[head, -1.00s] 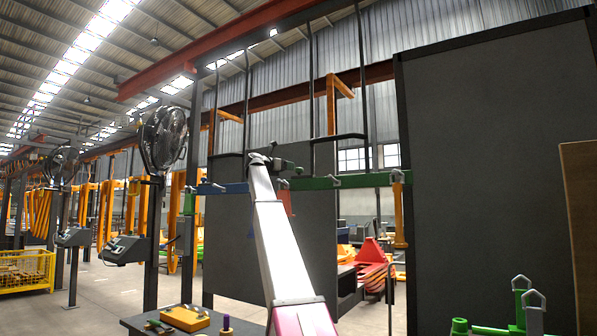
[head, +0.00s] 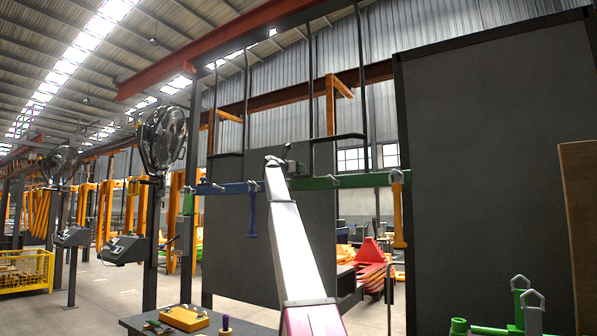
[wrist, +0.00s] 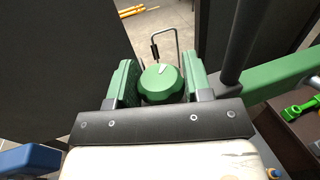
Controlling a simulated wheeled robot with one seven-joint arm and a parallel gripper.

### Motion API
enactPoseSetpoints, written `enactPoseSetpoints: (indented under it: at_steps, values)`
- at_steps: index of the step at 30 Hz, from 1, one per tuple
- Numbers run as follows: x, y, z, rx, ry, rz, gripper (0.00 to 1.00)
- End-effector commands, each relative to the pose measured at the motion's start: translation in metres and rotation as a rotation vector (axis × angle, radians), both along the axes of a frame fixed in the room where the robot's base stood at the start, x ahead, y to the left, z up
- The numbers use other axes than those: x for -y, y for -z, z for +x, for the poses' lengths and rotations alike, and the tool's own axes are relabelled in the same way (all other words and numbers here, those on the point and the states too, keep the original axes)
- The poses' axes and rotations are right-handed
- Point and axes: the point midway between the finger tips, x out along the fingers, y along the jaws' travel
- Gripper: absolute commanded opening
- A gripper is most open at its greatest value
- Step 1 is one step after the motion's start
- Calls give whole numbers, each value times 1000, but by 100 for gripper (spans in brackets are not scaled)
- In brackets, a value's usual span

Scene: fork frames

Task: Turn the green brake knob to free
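The green brake knob (wrist: 160,84) shows in the wrist view, round, with a white pointer mark on its face pointing up and slightly right. My gripper (wrist: 161,70) has its two green fingers apart, one on each side of the knob. The knob nearly fills the gap; I cannot tell whether the fingers press on it.
A green beam (head: 345,181) runs right of my arm and a blue beam (head: 225,188) left, with a blue hanging handle (head: 251,215) and an orange one (head: 399,215). A dark panel (head: 490,170) stands right. A bench (head: 240,328) with a yellow block (head: 186,319) is low in front.

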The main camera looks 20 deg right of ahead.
Motion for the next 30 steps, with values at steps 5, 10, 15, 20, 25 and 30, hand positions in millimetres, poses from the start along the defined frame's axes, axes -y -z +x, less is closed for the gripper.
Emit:
enactPoseSetpoints:
  at_steps: [5, 10, 15, 20, 25, 30]
  values:
    - [0, 0, 0, 0, 3, 0, 22]
    - [0, -1, 1, -1, 34, -2, 22]
    - [-1, -1, 3, -2, 119, -2, 22]
    - [-1, -1, 3, -1, 230, -1, 22]
    - [-1, -2, 2, -1, 346, 0, 22]
    - [-1, -1, 2, 0, 439, -1, 22]
